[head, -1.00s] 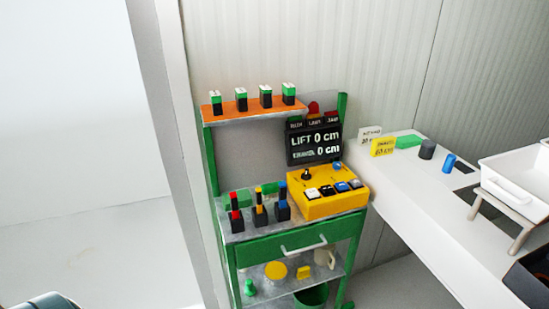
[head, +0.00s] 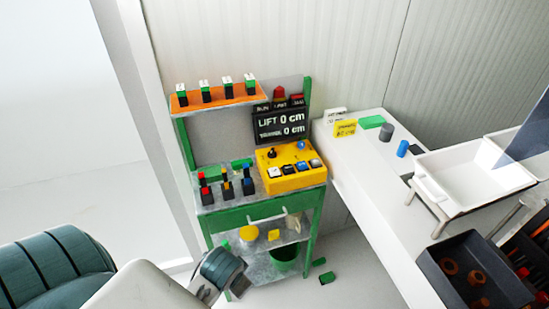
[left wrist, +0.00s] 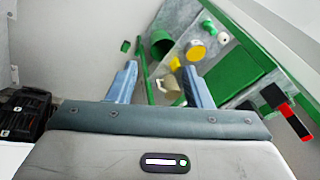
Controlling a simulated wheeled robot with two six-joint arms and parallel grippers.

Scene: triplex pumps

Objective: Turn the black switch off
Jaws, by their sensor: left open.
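A yellow control box (head: 300,182) stands on the green cart's worktop. On its top are a black-topped knob (head: 271,153), a blue knob (head: 301,145) and a row of small rocker-like buttons (head: 288,169), some dark. I cannot tell which is the black switch or how it is set. My left gripper (head: 222,272) is low in front of the cart, apart from the box. In the left wrist view its two blue-grey fingers (left wrist: 160,88) are spread with nothing held between them. My right gripper is not in view.
Levers with red, yellow and blue parts (head: 226,186) stand left of the box. A display (head: 281,124) rises behind it. Green-black blocks sit on the orange shelf (head: 225,97). A lower shelf holds a mug (left wrist: 170,82). A white table (head: 365,185) with a white tray (head: 473,178) is right.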

